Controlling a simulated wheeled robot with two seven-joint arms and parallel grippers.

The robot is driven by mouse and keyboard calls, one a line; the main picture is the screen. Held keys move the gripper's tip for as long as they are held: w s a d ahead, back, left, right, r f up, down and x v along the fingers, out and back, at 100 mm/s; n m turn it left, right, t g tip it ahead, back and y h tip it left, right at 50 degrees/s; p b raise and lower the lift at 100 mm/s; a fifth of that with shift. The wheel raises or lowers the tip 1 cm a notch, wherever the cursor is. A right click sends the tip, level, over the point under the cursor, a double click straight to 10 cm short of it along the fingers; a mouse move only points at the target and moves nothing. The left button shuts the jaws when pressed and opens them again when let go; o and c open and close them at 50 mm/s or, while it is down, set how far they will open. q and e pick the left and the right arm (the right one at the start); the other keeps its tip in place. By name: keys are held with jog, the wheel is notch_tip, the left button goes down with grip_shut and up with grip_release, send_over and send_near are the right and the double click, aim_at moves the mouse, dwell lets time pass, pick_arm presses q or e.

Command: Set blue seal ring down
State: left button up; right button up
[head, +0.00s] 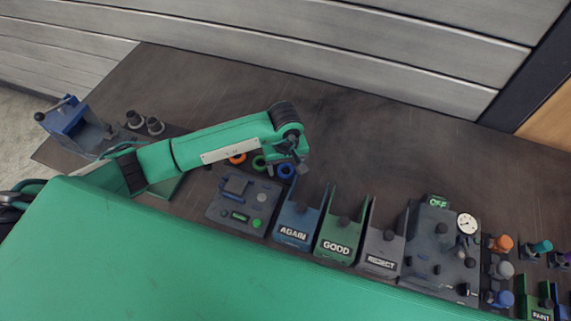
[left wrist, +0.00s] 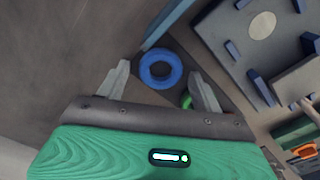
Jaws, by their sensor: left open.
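The blue seal ring (head: 287,176) lies on the dark bench at the right end of a row of rings, beside the green ring (head: 258,162) and the orange ring (head: 237,159). My left gripper (head: 297,166) is just above the blue ring. In the left wrist view, the blue ring (left wrist: 147,67) shows between and beyond the two spread fingers of the left gripper (left wrist: 160,70), with no finger visibly touching it. The green ring (left wrist: 186,101) is mostly hidden behind the right finger there. My right gripper is out of view.
A grey control panel (head: 226,212) and the AGAIN (head: 292,235), GOOD (head: 336,247) and REJECT (head: 381,264) bins stand nearby. A gauge box (head: 425,255) is at right. A blue vise (head: 66,118) is at far left. The bench's back right is clear.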

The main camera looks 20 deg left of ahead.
aim_at(286, 168)
pick_arm(q)
jog(key=shift+r, duration=0.2)
jog(key=shift+w+r, duration=0.1)
jog(key=shift+r, duration=0.2)
notch_tip(286, 168, up, 11)
jog(key=b, duration=0.3)
jog(key=shift+r+b, duration=0.15)
jog(key=shift+b, duration=0.2)
